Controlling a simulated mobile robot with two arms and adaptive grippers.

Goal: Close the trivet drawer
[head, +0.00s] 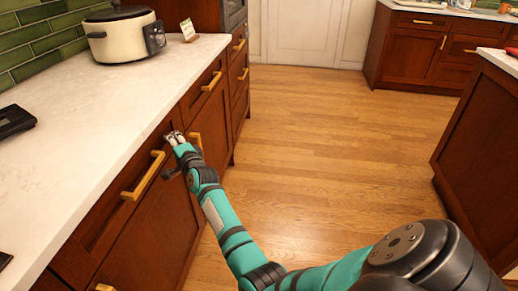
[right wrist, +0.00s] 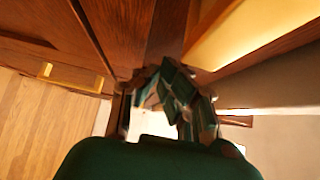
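A drawer front (head: 108,218) of dark red-brown wood with a long brass handle (head: 145,176) lies under the left counter in the head view. I cannot tell whether it is the trivet drawer; it looks flush or nearly flush with the cabinet. My right gripper (head: 175,138) is at the far end of this front, just past the handle and close to the wood. I cannot tell whether it touches. Its fingertips look close together with nothing between them. In the right wrist view the fingers (right wrist: 166,84) point at dark wood. My left gripper is not in view.
The white countertop (head: 95,125) runs above the drawers, with a cream cooker (head: 122,38) and a small card (head: 188,30) on it. Another drawer handle (head: 212,81) is farther along. Open wooden floor (head: 320,150) lies right of the cabinets, before an island (head: 480,150).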

